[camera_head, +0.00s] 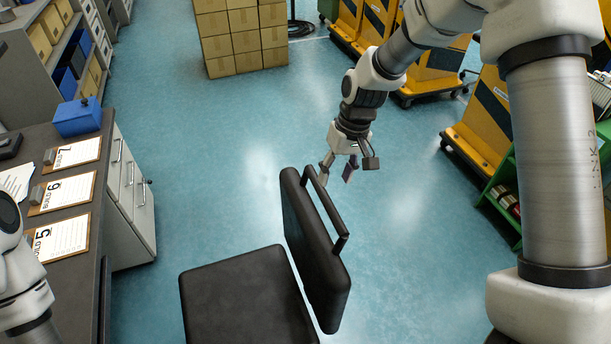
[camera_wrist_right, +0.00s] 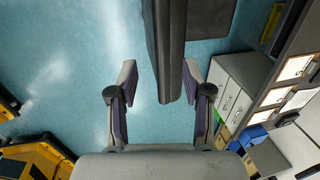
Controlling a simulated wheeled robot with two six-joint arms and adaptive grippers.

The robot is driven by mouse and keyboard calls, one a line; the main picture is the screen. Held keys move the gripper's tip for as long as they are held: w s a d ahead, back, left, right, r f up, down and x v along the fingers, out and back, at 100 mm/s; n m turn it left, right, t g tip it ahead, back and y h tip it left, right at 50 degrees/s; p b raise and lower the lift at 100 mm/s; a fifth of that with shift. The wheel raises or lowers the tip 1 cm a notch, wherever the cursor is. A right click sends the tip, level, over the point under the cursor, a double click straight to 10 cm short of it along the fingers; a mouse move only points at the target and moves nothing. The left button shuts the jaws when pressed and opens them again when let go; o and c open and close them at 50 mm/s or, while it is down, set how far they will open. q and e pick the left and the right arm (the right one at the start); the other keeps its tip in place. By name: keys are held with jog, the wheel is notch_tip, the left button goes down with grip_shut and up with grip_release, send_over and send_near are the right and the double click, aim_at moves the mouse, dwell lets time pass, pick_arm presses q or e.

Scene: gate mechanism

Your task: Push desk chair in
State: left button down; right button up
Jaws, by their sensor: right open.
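The black desk chair stands on the blue floor in the head view, with its flat seat (camera_head: 245,300) toward the desk and its upright backrest (camera_head: 312,250) on the right. A dark bar handle (camera_head: 325,208) runs along the backrest's right side. The desk (camera_head: 85,240) is at the left, with floor between it and the seat. My right gripper (camera_head: 338,170) is open and empty, just beyond the far end of the backrest. In the right wrist view, the backrest (camera_wrist_right: 170,50) appears between the spread fingers (camera_wrist_right: 161,98); contact cannot be told. My left gripper is out of view.
Clipboards (camera_head: 62,192) and a blue box (camera_head: 78,117) lie on the desk, above a white drawer unit (camera_head: 133,200). Cardboard boxes (camera_head: 240,40) stand at the back. Yellow carts (camera_head: 485,120) and a green shelf (camera_head: 505,195) line the right. The middle floor is clear.

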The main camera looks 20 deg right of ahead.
aim_at(329, 201)
jog(key=shift+w+a+f, duration=0.2)
jog(key=shift+w+f, duration=0.2)
jog(key=shift+w, duration=0.1)
jog(key=shift+w+a+f, duration=0.2)
jog(key=shift+w+f, duration=0.2)
jog(key=shift+w, duration=0.05)
jog(key=s+f, duration=0.1)
jog(key=s+f+p, duration=0.1)
jog(key=s, duration=0.1)
jog(key=s+f, duration=0.1)
jog(key=shift+s+a, duration=0.2)
jog(key=shift+s, duration=0.05)
jog(key=shift+w+a+f, duration=0.15)
jog(key=shift+w+f, duration=0.45)
jog(key=shift+f, duration=0.05)
jog(key=shift+w+a+f, duration=0.15)
jog(key=shift+w+f, duration=0.45)
jog(key=shift+s+r, duration=0.3)
jog(key=shift+s, duration=0.25)
grip_shut()
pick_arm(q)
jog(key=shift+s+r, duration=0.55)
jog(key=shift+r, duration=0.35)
pick_arm(e)
jog(key=shift+w, duration=0.1)
